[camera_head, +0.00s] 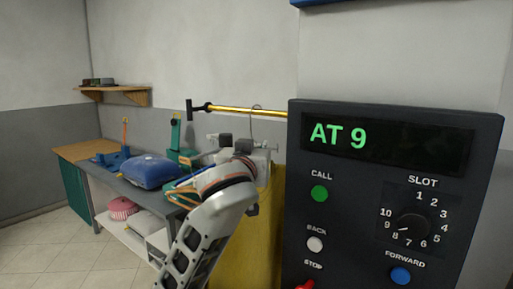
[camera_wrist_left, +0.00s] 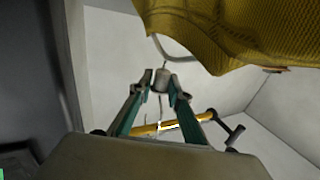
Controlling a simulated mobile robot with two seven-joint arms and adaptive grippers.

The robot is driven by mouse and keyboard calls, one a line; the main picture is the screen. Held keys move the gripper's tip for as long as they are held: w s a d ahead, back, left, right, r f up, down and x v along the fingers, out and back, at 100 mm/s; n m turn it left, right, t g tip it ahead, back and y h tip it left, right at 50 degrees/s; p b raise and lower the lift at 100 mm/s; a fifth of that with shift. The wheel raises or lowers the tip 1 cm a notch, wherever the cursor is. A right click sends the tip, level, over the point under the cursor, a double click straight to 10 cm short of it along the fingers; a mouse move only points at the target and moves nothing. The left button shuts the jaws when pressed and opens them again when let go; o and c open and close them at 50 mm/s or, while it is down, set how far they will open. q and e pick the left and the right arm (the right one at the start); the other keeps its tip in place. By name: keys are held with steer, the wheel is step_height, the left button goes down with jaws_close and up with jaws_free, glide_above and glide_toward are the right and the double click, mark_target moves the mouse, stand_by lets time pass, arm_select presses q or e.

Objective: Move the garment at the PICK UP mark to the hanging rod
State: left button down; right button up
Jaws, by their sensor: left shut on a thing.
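My left gripper (camera_head: 256,150) is up near the hanging rod, its arm hiding part of it. In the left wrist view its fingers (camera_wrist_left: 162,82) are shut on a small grey piece on the neck of the hanger (camera_wrist_left: 162,50). The yellow garment (camera_head: 262,235) hangs below the gripper, partly behind my arm; it also shows in the wrist view (camera_wrist_left: 225,30). The yellow hanging rod (camera_head: 232,109) has a black end. The thin hanger hook (camera_head: 256,110) overlaps the rod in the picture; I cannot tell whether it rests on it. My right gripper is out of view.
A dark control panel (camera_head: 395,190) reading "AT 9" stands close on the right, with buttons and a slot dial. A small wooden shelf (camera_head: 125,93) is on the wall.

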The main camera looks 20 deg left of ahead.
arm_select(q)
steer(key=shift+f, duration=0.2)
stand_by(0.6)
steer(key=c, duration=1.8)
jaws_free()
steer(key=shift+s+d, duration=0.15)
steer(key=shift+s, duration=1.75)
steer(key=shift+s+d, duration=0.15)
steer(key=shift+s, duration=1.7)
steer(key=shift+p, duration=0.3)
